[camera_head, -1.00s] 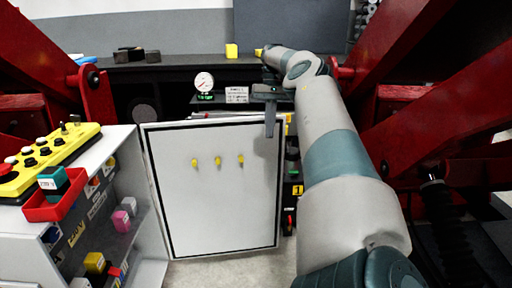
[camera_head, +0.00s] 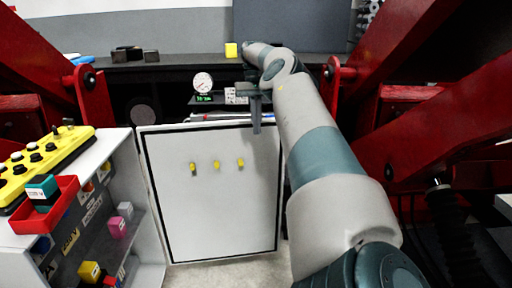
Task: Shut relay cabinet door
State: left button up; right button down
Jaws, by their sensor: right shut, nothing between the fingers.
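The relay cabinet door (camera_head: 212,210) is a pale grey panel with a dark border line and several yellow knobs in a row. It stands ajar in the middle of the view, its left edge near the white shelf unit. My right arm comes in from the lower right and reaches over the door's right side. My right gripper (camera_head: 256,128) is shut and empty, pointing down at the door's upper right edge; I cannot tell whether it touches. My left gripper is not in view.
A white shelf unit (camera_head: 105,215) with coloured blocks stands at the left, bearing a yellow button box (camera_head: 50,155) and a red tray (camera_head: 50,213). A gauge (camera_head: 203,82) stands behind the door. Red beams (camera_head: 440,130) flank both sides.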

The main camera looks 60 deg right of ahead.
aim_at(216, 188)
jog(key=i+l, duration=0.15)
jog(key=l, duration=0.2)
jog(key=i+l, duration=0.15)
jog(key=l, duration=0.2)
jog(key=i+l, duration=0.15)
jog(key=l, duration=0.25)
